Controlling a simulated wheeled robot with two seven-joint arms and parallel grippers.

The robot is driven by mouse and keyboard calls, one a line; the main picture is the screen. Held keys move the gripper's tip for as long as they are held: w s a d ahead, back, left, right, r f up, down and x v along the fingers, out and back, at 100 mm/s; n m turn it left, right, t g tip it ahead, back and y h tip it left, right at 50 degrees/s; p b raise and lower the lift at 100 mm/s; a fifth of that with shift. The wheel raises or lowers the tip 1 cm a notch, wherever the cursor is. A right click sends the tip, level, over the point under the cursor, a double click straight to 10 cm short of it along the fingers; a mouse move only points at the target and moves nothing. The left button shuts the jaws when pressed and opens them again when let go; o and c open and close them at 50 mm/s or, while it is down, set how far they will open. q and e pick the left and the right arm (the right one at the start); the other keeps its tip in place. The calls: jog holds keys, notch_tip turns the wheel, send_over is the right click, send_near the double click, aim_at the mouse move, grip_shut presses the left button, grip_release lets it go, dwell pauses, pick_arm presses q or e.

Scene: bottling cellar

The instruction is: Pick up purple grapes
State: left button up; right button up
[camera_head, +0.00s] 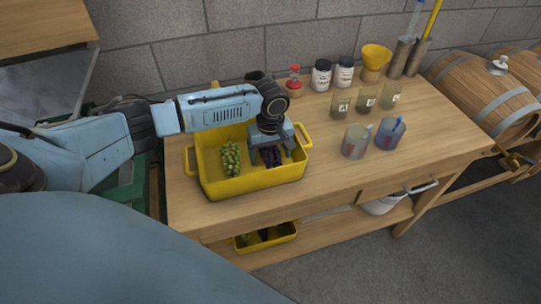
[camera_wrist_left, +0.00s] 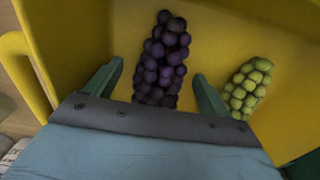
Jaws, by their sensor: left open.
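The purple grapes (camera_wrist_left: 163,60) lie in a yellow crate (camera_head: 245,186) on the wooden table. My left gripper (camera_head: 272,155) reaches down into the crate from above. In the left wrist view its two green fingers (camera_wrist_left: 155,88) are open, one on each side of the purple bunch. I cannot tell whether they touch it. In the head view the purple grapes (camera_head: 272,157) show partly, between and below the fingers. My right gripper is not in view.
Green grapes (camera_head: 231,158) lie in the same crate, left of the purple bunch. Glass jars (camera_head: 355,140), a blue cup (camera_head: 391,133), white bottles (camera_head: 321,75) and a yellow funnel (camera_head: 376,57) stand on the table to the right. The front right tabletop is clear.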

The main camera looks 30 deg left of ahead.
pick_arm(q)
jog(key=c, duration=0.9)
jog(key=shift+o, duration=0.2)
jog(key=shift+r, duration=0.15)
